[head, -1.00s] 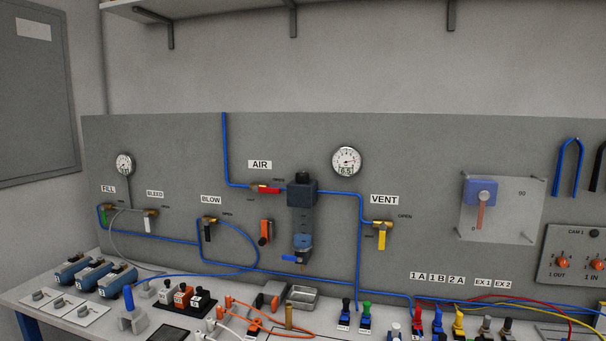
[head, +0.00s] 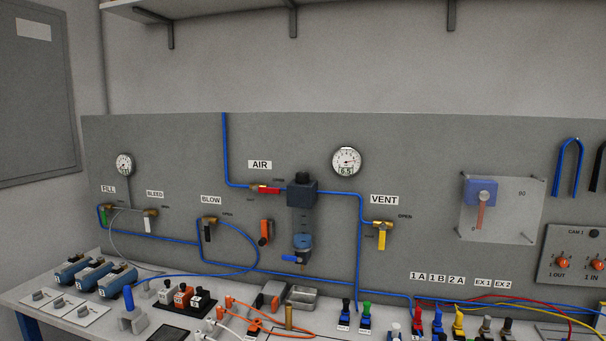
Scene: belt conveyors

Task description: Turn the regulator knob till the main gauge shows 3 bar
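The main gauge (head: 346,161) is a round white dial to the right of the knob. Its small digital window seems to read about 6.5, and the needle is too small to read surely. The red-handled AIR valve (head: 265,188) sits on the blue line left of the regulator. The yellow-handled VENT valve (head: 381,236) hangs to the right. Neither of my grippers shows in the head view.
A smaller gauge (head: 124,164) is above the FILL valve (head: 104,213) at the left. Fittings, hoses and a small metal tray (head: 303,297) crowd the bench below the panel. A shelf with brackets (head: 293,20) runs above. The space in front of the regulator is clear.

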